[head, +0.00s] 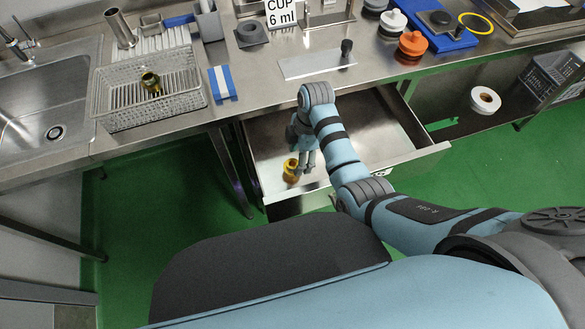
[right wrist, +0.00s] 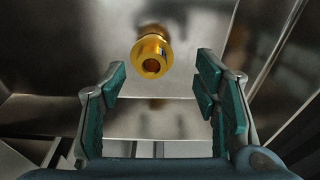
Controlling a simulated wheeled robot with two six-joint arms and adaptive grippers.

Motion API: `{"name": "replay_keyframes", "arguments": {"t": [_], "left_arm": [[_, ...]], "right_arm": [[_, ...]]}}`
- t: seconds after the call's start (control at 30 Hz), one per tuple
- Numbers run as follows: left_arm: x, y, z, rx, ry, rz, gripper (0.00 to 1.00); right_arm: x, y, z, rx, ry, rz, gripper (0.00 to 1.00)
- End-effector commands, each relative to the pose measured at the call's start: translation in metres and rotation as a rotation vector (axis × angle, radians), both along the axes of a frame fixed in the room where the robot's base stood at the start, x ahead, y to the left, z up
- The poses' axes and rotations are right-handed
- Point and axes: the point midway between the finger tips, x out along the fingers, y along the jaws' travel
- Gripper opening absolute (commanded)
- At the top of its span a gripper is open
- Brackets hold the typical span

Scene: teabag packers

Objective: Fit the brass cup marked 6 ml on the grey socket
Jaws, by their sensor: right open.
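A brass cup (head: 291,171) is in the open drawer (head: 404,158), near its front left corner. In the right wrist view the brass cup (right wrist: 152,55) lies beyond my fingertips, slightly left of centre, with its round opening facing the camera. No volume mark is readable on it. My right gripper (head: 307,160) reaches down into the drawer beside the cup. It is open and empty, its two green-padded fingers apart (right wrist: 160,82). Another brass cup (head: 151,83) is in the wire basket (head: 181,106). A grey socket (head: 251,34) sits on the counter beside the sign reading CUP 6 ml (head: 281,13).
The drawer walls (right wrist: 262,50) enclose my right gripper. Orange (head: 411,47) and white (head: 393,22) knobbed pieces stand at the right. The sink (head: 52,85) is at the left.

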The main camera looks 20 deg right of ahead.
Motion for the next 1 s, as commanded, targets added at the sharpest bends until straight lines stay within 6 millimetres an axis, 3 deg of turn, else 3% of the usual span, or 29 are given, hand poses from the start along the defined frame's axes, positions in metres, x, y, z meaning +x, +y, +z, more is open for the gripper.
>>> {"name": "replay_keyframes", "arguments": {"t": [0.27,0.5,0.8,1.0], "left_arm": [[0.012,0.0,-0.021,-0.001,-0.02,-0.001,0.31],[0.012,0.0,-0.019,-0.001,-0.021,-0.001,0.31],[0.01,0.0,-0.019,0.0,-0.016,0.0,0.31],[0.009,0.0,-0.019,0.0,-0.016,0.0,0.31]], "right_arm": [[0.004,0.015,-0.048,0.0,0.002,0.003,0.56],[0.005,0.016,-0.05,0.0,0.0,0.003,0.56],[0.005,0.016,-0.05,0.0,-0.001,0.004,0.1],[0.004,0.016,-0.049,0.0,0.0,0.004,0.08]]}}
